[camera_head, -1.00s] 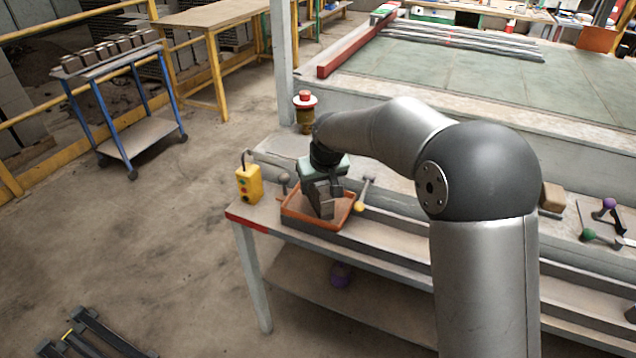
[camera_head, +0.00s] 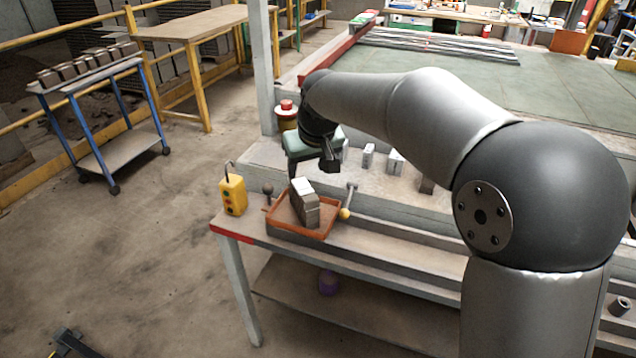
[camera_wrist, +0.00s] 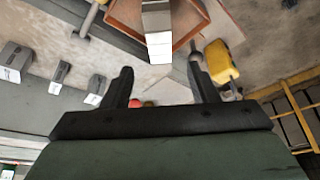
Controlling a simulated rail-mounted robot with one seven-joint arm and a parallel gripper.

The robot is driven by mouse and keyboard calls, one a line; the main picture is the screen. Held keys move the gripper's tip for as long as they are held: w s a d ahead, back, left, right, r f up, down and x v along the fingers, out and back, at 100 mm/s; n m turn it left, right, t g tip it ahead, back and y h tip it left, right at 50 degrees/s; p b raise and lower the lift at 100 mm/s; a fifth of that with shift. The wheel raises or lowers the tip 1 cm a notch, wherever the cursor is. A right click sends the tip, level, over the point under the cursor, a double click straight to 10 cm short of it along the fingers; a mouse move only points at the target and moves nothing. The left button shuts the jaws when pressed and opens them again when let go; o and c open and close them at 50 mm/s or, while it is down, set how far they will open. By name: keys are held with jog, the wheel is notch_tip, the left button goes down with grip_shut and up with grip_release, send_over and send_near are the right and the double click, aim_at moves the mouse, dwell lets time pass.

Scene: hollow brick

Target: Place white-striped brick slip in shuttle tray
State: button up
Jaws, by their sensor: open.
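The orange shuttle tray (camera_head: 322,232) sits at the left end of the workbench. A grey brick slip with a white top face (camera_head: 303,187) stands in it, slightly tilted or turned; I cannot tell which. In the wrist view the slip (camera_wrist: 158,35) shows its pale face at the top centre, with the tray (camera_wrist: 190,30) around it. My gripper (camera_head: 328,165) is above and behind the tray, apart from the slip. In the wrist view its two fingers (camera_wrist: 163,85) are spread with nothing between them.
Several small grey-and-white blocks (camera_head: 368,155) stand on the ledge behind the tray. A yellow button box (camera_head: 233,195) is left of the tray, and a yellow-knobbed lever (camera_head: 346,213) is at its right.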

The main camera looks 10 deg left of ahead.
jog(key=shift+r, duration=0.2)
jog(key=shift+d, duration=0.15)
jog(key=s+d+f+m+h, duration=0.1)
jog(key=s+d, duration=0.1)
jog(key=d, duration=0.4)
jog(key=s+d+f+m+h, duration=0.1)
jog(key=s+d, duration=0.2)
jog(key=d, duration=0.3)
jog(key=s+d+f+m+g, duration=0.1)
jog(key=s+d+f, duration=0.3)
jog(key=s+d, duration=0.5)
jog(key=s+d+f+m+g, duration=0.2)
jog(key=s+d+f+m, duration=0.2)
jog(key=s+d, duration=0.6)
jog(key=s, duration=0.3)
jog(key=shift+s+d+f+h, duration=0.2)
jog(key=shift+s+d+h, duration=0.1)
jog(key=shift+s, duration=0.1)
jog(key=shift+a, duration=0.1)
